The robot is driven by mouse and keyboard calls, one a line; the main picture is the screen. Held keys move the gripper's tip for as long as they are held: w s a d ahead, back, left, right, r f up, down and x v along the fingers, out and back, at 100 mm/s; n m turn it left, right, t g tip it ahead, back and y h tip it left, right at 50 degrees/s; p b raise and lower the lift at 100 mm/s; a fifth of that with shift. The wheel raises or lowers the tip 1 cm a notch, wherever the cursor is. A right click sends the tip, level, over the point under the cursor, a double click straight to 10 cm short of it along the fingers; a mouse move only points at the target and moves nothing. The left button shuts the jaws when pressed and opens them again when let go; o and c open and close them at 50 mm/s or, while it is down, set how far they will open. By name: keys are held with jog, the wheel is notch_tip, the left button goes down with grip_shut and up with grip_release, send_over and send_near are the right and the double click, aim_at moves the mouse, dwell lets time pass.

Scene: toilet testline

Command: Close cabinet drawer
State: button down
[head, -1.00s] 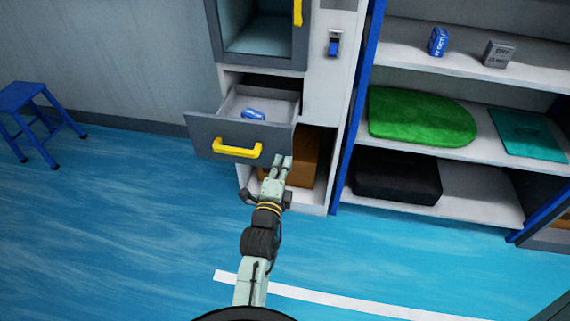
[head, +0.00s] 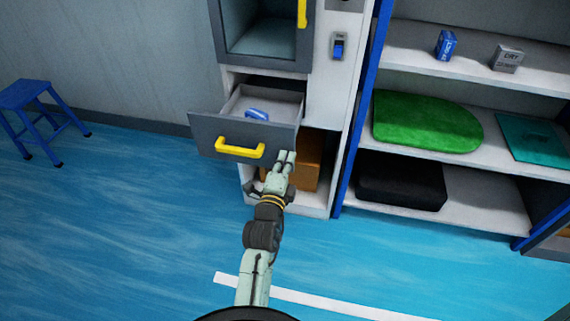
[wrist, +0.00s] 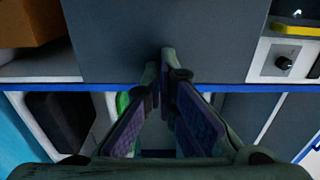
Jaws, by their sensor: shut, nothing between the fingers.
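The cabinet drawer (head: 205,135) is pulled out of the white cabinet (head: 325,105). It has a grey front and a yellow handle (head: 240,151), and a blue item (head: 257,113) lies inside it. My gripper (head: 286,157) is shut and empty, at the lower right corner of the drawer front in the head view. In the wrist view the fingertips (wrist: 160,68) overlap the grey drawer front (wrist: 165,35). I cannot tell whether they touch it.
Below the drawer is an open compartment with a brown box (head: 306,162). To the right, a blue-edged shelf holds a green mat (head: 425,122) and a black case (head: 400,184). A blue stool (head: 28,95) stands at left. The blue floor in front is clear.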

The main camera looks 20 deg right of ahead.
aim_at(302, 107)
jog(key=b+x, duration=1.2)
jog(key=x, duration=1)
jog(key=shift+f, duration=0.2)
jog(key=shift+w+d+r+b, duration=0.1)
jog(key=shift+w+d+b, duration=0.35)
jog(key=shift+w, duration=0.15)
jog(key=shift+r, duration=0.25)
jog(key=shift+r, duration=0.1)
